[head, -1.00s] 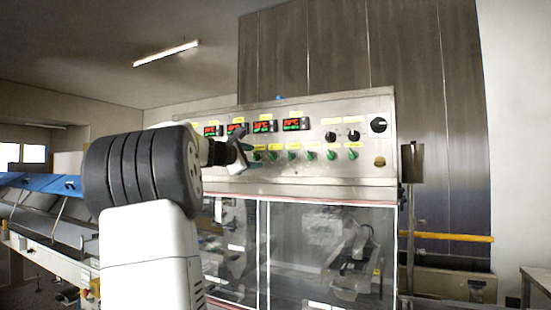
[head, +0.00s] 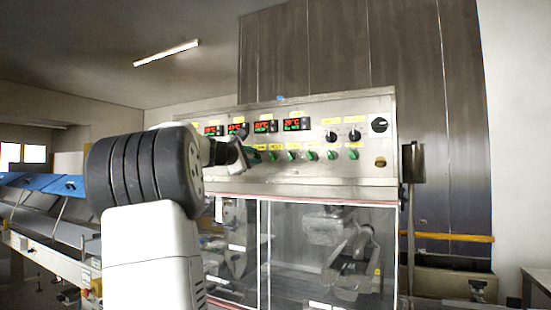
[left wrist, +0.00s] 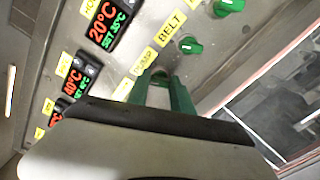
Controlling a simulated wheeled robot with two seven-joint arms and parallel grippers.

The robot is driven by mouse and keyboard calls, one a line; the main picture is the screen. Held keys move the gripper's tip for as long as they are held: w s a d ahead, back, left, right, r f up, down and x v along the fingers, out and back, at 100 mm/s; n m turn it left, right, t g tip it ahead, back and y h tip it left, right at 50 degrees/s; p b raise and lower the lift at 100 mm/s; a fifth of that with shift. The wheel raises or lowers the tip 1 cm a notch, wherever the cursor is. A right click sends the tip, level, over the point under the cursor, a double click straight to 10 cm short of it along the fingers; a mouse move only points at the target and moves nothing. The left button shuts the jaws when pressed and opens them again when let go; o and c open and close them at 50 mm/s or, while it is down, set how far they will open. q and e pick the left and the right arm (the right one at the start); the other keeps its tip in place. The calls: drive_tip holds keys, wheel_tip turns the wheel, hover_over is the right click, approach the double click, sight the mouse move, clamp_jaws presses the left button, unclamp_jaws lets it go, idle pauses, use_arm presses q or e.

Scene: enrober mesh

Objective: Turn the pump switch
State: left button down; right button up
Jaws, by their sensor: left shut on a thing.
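The control panel (head: 300,172) carries a row of small green rotary switches under yellow labels. My left gripper (head: 248,156) is at the left end of the visible row, against the panel face. In the left wrist view, the green fingers of my left gripper (left wrist: 161,92) straddle one switch, the pump switch (left wrist: 160,77), beside a small yellow label (left wrist: 143,62) whose print is hard to read. The gripper is shut on this switch. The fingers hide most of its knob, so its angle is unclear. My right gripper is not in view.
The belt switch (left wrist: 190,45) sits close beside the held one, with another green switch (left wrist: 228,7) beyond. Lit temperature displays (head: 294,124) and black knobs (head: 379,125) are higher on the panel. Clear machine doors (head: 330,250) lie below. A blue-edged conveyor (head: 45,183) stands at left.

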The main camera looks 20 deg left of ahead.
use_arm(q)
drive_tip(key=m, duration=0.5)
drive_tip(key=shift+f+m, duration=0.1)
drive_tip(key=shift+m, duration=0.2)
drive_tip(key=m, duration=0.5)
drive_tip(key=shift+f, duration=0.1)
drive_tip(key=shift+m, duration=0.3)
drive_tip(key=c, duration=1.1)
unclamp_jaws()
drive_tip(key=shift+s, duration=0.15)
drive_tip(key=s, duration=0.7)
drive_tip(key=shift+s+a, duration=0.3)
